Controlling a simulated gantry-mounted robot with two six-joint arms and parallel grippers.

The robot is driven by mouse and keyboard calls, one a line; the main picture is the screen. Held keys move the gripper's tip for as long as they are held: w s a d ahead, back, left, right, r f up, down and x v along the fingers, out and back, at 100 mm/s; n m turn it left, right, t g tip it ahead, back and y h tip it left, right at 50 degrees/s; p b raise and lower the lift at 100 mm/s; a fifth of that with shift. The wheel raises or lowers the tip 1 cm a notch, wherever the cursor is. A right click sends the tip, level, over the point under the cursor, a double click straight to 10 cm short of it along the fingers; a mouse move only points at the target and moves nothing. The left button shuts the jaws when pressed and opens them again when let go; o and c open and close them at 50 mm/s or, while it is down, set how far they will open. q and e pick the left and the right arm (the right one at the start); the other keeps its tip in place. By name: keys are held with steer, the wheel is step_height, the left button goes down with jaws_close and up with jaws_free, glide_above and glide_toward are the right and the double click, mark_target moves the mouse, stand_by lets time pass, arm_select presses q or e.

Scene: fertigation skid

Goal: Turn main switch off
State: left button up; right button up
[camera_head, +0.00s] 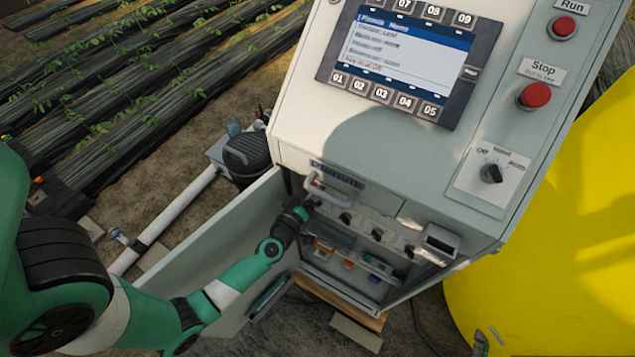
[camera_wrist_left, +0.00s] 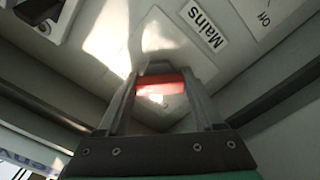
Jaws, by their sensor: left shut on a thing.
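My left gripper (camera_head: 310,204) reaches into the open lower compartment of the grey control cabinet, at its upper left. In the left wrist view, the two dark fingers of this gripper (camera_wrist_left: 162,95) are shut on a red switch handle (camera_wrist_left: 160,84). The handle sits on a light panel beside a label reading "Mains" (camera_wrist_left: 203,28). Another label, "Off" (camera_wrist_left: 264,18), is to the right. The main switch is hard to make out in the head view, near the gripper. My right gripper is not in view.
The cabinet door (camera_head: 225,235) stands open to the left, beside my left arm. Several black knobs (camera_head: 378,234) line the compartment. Above are a display (camera_head: 405,52), a red Stop button (camera_head: 535,95) and a selector (camera_head: 492,173). A yellow tank (camera_head: 570,240) stands right.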

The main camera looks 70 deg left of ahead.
arm_select(q)
steer(key=n, duration=0.3)
steer(key=shift+n, duration=0.4)
steer(key=n, duration=0.4)
steer(key=shift+r, duration=0.1)
steer(key=n, duration=0.9)
steer(key=shift+r+n+b, duration=0.1)
steer(key=shift+n+b, duration=0.25)
steer(key=shift+n, duration=0.05)
steer(key=o, duration=1.4)
steer(key=shift+c, duration=0.2)
